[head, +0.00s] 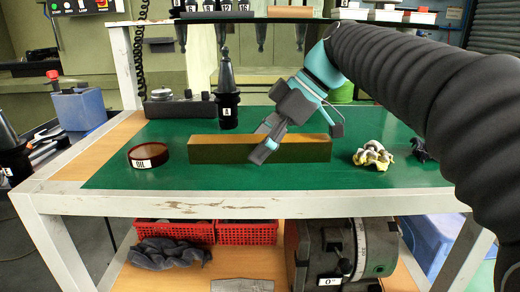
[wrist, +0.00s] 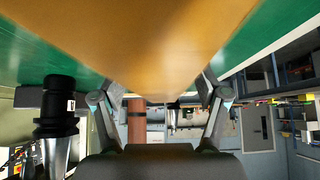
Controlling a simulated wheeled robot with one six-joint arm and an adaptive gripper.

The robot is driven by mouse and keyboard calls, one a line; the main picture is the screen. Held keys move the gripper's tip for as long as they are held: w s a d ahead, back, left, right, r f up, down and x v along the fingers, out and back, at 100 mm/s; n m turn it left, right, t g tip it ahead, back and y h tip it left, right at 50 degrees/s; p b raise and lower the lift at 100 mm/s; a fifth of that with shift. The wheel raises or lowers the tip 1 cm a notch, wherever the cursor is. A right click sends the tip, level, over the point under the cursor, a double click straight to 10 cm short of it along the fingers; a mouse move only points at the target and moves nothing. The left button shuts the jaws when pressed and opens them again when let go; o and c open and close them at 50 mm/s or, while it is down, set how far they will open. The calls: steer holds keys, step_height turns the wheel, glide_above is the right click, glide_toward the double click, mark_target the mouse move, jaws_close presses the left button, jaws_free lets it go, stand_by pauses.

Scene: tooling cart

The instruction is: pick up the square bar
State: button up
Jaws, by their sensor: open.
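The square bar (head: 215,152) is a long brownish block. It lies across the middle of the green mat on the cart, its long side toward me. My gripper (head: 264,150) comes down tilted from the upper right, its fingers in front of part of the bar. In the wrist view, the two fingers of my gripper (wrist: 158,92) are spread apart, with nothing clamped. The bar (wrist: 140,40) looms large and orange-brown in the upper middle of that view. The fingers hide part of the bar's front, and I cannot tell whether they touch it.
A black tool holder (head: 228,97) stands behind the bar; it also shows in the wrist view (wrist: 56,112). A round dark-red dish (head: 148,156) is at left, a crumpled cloth (head: 372,156) at right. The mat's front strip is clear.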

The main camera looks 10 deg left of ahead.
mark_target(246, 138)
jaws_close()
steer(key=shift+r, duration=0.1)
steer(key=shift+r, duration=0.15)
steer(key=shift+r, duration=0.7)
step_height(246, 138, up, 3)
steer(key=shift+w+d+f+p, duration=0.1)
steer(key=shift+w+f+p, duration=0.05)
steer(key=shift+p, duration=0.2)
steer(key=w+d+r+p, duration=0.1)
steer(key=w+d+r, duration=0.5)
steer(key=d, duration=0.3)
steer(key=shift+w+d+r, duration=0.15)
steer(key=shift+w+r, duration=0.05)
steer(key=shift+r, duration=0.1)
